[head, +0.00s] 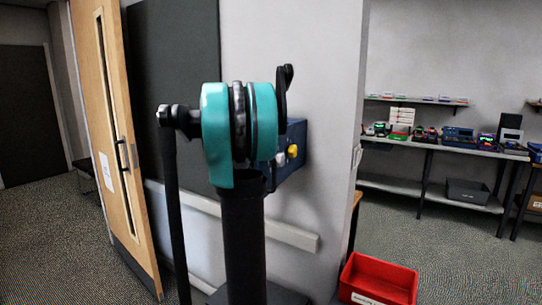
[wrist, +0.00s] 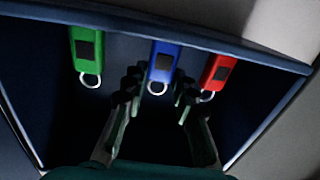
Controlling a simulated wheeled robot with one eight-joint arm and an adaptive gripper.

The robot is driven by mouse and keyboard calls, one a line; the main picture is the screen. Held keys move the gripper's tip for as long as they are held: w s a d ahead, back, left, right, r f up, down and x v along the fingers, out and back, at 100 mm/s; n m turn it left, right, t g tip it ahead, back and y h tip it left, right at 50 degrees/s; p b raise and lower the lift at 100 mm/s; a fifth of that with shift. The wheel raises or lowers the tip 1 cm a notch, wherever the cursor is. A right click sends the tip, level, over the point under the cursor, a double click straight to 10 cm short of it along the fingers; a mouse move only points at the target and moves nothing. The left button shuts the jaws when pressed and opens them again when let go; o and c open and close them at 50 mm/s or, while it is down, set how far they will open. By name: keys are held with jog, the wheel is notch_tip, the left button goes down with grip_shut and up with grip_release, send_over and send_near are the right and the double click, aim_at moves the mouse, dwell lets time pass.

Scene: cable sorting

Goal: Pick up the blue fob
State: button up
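The blue fob (wrist: 163,62) is near the far wall of a dark blue box in the wrist view. It has a dark square on its face and a metal ring at its near end. My gripper (wrist: 158,84) is open, with one finger on each side of the fob's ring end. The fingers look apart from the fob, though the right one is close; I cannot tell whether it touches. In the head view my arm hides the gripper and the fob.
A green fob (wrist: 87,50) is left of the blue one and a red fob (wrist: 217,73) is close on its right. The dark blue box's rim (wrist: 240,49) runs behind them. In the head view a red bin (head: 378,277) stands at lower right.

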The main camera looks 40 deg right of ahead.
jog(key=c, duration=0.3)
jog(key=shift+c, duration=0.2)
